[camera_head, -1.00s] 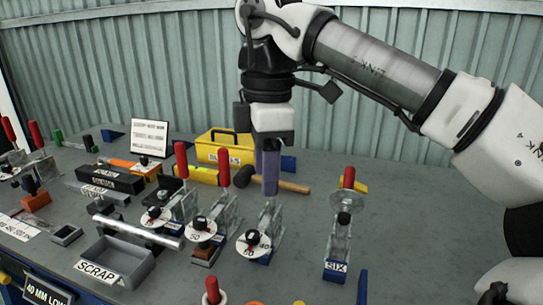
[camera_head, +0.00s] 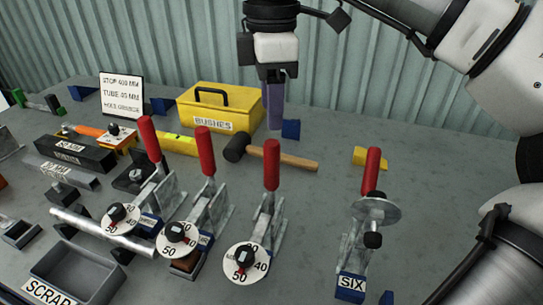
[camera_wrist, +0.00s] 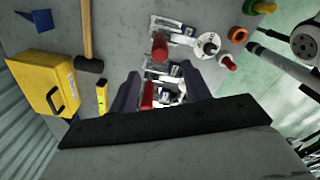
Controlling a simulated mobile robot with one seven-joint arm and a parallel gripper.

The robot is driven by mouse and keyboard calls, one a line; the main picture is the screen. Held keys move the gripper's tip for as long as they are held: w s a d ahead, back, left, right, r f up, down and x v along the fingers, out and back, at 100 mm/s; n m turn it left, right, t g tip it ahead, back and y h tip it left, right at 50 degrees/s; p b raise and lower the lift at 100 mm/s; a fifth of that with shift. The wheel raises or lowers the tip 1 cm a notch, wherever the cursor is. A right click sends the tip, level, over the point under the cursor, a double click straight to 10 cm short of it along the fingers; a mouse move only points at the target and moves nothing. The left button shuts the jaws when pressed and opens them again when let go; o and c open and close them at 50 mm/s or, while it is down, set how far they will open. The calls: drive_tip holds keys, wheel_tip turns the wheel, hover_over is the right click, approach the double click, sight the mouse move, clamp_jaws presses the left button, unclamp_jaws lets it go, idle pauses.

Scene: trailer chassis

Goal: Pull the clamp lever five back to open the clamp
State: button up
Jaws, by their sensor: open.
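Clamp five's red lever (camera_head: 271,165) stands nearly upright in the head view, in the row between another red-levered clamp (camera_head: 206,152) and clamp six (camera_head: 354,250). Its base carries a white dial (camera_head: 246,262) marked 40 and 50; its own number label is not visible. My gripper (camera_head: 273,122) points down just above and behind the lever's tip in that view; contact cannot be told. In the wrist view my gripper (camera_wrist: 160,92) is open, with a red lever (camera_wrist: 147,95) seen between the fingers. Another red lever (camera_wrist: 159,46) stands above it in that view.
A mallet (camera_head: 285,157) and yellow bushes box (camera_head: 222,105) lie behind the clamps. A yellow level (camera_head: 180,144) is at left. A grey scrap tray (camera_head: 82,272) stands front left. Neighbouring levers are close on the left; the bench at back right is mostly clear.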

sight(272, 163)
wheel_tip(272, 163, down, 12)
drive_tip(key=shift+f, duration=0.1)
idle(0.4)
clamp_jaws()
